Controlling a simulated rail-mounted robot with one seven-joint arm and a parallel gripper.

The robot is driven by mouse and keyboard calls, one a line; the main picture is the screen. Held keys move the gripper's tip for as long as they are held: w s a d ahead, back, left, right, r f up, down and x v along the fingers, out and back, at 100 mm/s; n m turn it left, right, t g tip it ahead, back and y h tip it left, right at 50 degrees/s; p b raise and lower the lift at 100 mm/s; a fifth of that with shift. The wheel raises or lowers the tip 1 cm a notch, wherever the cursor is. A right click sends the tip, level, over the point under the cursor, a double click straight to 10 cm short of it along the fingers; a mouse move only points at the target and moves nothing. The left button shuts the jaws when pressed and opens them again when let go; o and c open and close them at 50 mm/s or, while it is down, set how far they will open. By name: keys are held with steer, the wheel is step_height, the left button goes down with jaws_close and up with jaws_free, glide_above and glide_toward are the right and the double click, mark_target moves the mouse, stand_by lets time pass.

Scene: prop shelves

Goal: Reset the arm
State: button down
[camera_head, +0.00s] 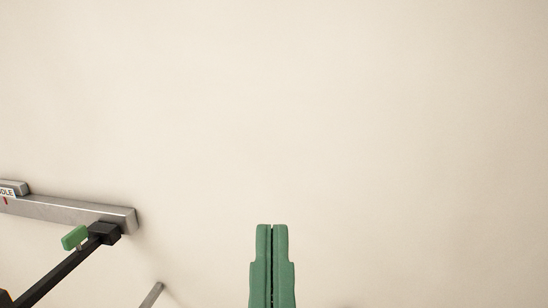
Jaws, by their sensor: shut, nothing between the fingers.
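My gripper (272,228) shows at the bottom centre of the head view as two green fingers pointing up. The fingers lie side by side with only a thin dark line between them. The gripper is shut and holds nothing. The rest of my arm is out of the frame below. No other object shows at the fingers.
A grey metal bar (70,211) with a partly cut-off label (8,191) is at the left. A dark rod (62,276) and a small green piece (74,238) are below it. A plain cream surface fills the rest, clear around the fingertips.

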step_height(320, 180, up, 15)
steer(key=p, duration=1.1)
steer(key=shift+a, duration=0.1)
